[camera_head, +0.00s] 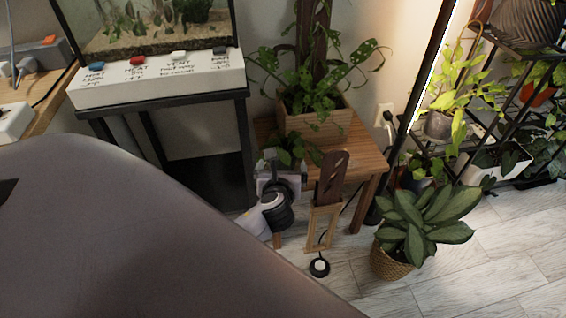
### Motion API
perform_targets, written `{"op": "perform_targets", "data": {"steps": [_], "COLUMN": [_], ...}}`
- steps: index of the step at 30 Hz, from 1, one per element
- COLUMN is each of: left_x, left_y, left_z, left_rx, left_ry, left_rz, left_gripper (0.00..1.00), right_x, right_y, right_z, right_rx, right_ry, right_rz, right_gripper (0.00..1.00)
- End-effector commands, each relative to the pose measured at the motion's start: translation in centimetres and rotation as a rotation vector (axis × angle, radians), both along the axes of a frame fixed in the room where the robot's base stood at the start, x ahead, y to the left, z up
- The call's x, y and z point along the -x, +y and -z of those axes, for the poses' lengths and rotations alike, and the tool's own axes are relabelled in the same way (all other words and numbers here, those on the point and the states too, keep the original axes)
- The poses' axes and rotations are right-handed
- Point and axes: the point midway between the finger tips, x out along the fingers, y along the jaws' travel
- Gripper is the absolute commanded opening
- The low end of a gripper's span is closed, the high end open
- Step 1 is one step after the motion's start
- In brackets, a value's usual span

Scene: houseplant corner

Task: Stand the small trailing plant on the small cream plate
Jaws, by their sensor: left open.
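The small trailing plant (290,147) shows as green leaves at the front left of the wooden side table. My left gripper (282,171) is open at the table's front left edge, just in front of these leaves. Its white and black wrist shows below it. The gripper hides the plant's lower part and pot, so I cannot tell whether the fingers are around the pot or touching it. I cannot make out the small cream plate. My right gripper is not in view.
The side table (365,163) bears a larger plant in a wooden box (315,122). A narrow wooden stand (322,222) is in front. A basket plant (412,235) stands on the floor to the right. A terrarium (150,25) and plant shelves (510,110) flank the table.

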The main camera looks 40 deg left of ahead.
Motion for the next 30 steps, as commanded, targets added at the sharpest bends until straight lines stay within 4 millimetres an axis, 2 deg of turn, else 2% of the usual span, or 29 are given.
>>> {"op": "perform_targets", "data": {"steps": [5, 8, 11, 15, 19, 24, 30], "left_x": [0.3, 1.1, 2.7, 5.4, 8.0, 11.5, 14.8], "left_y": [-0.1, -1.1, -2.8, -5.7, -8.4, -11.8, -14.8], "left_z": [0.2, 1.0, 2.4, 4.1, 4.9, 4.9, 3.8], "left_rx": [0.034, 0.163, 0.399, 0.814, 1.200, 1.692, 2.177], "left_ry": [-0.010, -0.050, -0.113, -0.208, -0.277, -0.341, -0.380], "left_rz": [-0.003, -0.020, -0.064, -0.177, -0.326, -0.587, -0.947], "left_gripper": [1.00, 1.00, 1.00, 1.00, 1.00, 1.00, 1.00], "right_x": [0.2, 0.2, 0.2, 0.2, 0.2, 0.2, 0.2], "right_y": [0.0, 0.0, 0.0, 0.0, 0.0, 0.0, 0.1], "right_z": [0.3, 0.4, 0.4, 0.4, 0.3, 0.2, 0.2], "right_rx": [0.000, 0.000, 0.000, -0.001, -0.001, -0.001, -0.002], "right_ry": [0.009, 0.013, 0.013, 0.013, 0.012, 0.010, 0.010], "right_rz": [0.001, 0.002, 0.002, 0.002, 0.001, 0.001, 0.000], "right_gripper": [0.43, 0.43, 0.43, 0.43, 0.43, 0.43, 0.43]}}
